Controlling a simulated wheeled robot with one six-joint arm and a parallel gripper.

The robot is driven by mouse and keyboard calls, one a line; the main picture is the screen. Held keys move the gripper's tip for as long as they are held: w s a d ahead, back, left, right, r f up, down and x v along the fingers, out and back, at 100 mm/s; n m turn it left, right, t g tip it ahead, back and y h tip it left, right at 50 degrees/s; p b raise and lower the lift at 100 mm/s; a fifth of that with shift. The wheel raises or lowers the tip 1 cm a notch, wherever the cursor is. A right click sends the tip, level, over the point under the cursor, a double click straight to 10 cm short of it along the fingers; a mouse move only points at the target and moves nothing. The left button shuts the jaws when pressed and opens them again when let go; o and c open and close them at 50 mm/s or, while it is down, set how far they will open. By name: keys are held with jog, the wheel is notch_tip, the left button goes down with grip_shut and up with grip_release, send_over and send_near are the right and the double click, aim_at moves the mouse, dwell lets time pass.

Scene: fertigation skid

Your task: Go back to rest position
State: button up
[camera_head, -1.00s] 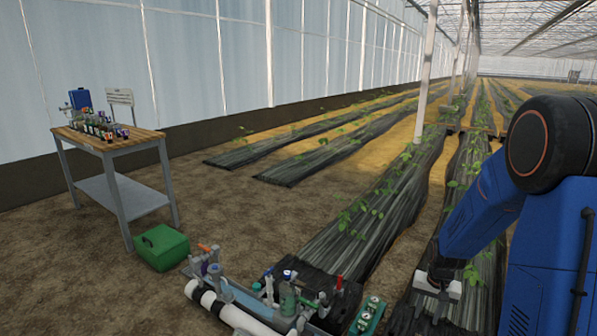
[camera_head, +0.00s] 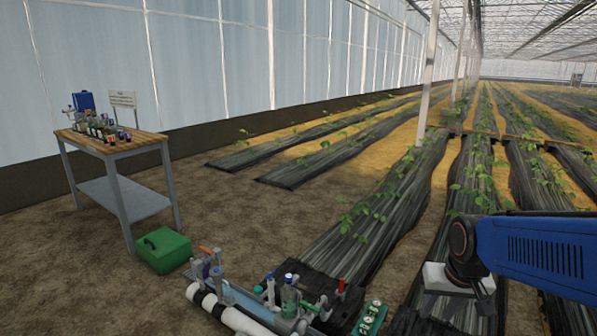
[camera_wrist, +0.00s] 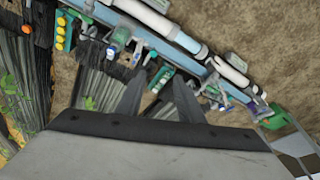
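My gripper shows in the wrist view (camera_wrist: 158,82) as two dark fingers standing apart, with nothing held between them. The skid's pipes and fittings appear beyond the fingertips, well away from them. In the head view my blue arm reaches in from the right edge, and its wrist hangs over the planted rows, right of the skid. The fingers are hard to make out there. The skid (camera_head: 238,318) lies along the bottom, with a white pipe, valves with red and blue handles, and a green-tinted bottle (camera_head: 289,297).
A green panel with round fittings (camera_head: 369,318) sits right of the skid. A wooden-topped table (camera_head: 140,143) with several bottles stands at the left, with a green box (camera_head: 163,249) on the soil beside it. A white post (camera_head: 428,80) rises among the rows. Bare soil lies between table and rows.

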jog(key=s+a+r+n, duration=0.1)
jog(key=s+r, duration=0.1)
jog(key=s, duration=0.3)
jog(key=s+a+r+t, duration=0.1)
jog(key=s+a+r, duration=0.1)
jog(key=s, duration=0.4)
jog(key=shift+s+r+n, duration=0.25)
jog(key=shift+s+n, duration=0.05)
jog(key=shift+n, duration=0.1)
jog(key=shift+s+r+t, duration=0.1)
jog(key=shift+s+t, duration=0.2)
jog(key=shift+s, duration=0.35)
jog(key=shift+c, duration=0.6)
